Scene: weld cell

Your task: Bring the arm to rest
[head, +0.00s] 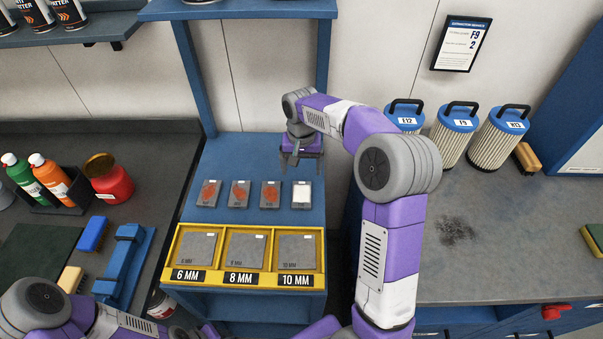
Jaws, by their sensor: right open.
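My right arm rises from the bottom and bends left over the blue stand. Its gripper (301,162) points down, open and empty, above the back right of the stand's shelf. It is just behind the rightmost small plate (301,195). My left arm shows at the lower left, with its joint low in front of the left bench. The left gripper is not in view.
On the blue stand (230,150) lie several small plates, some with reddish marks. A yellow tray (174,250) in front holds plates marked 6, 8 and 10 MM. Filters (453,138) stand on the right bench (480,250). Bottles (50,180) and a red can (110,183) stand left.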

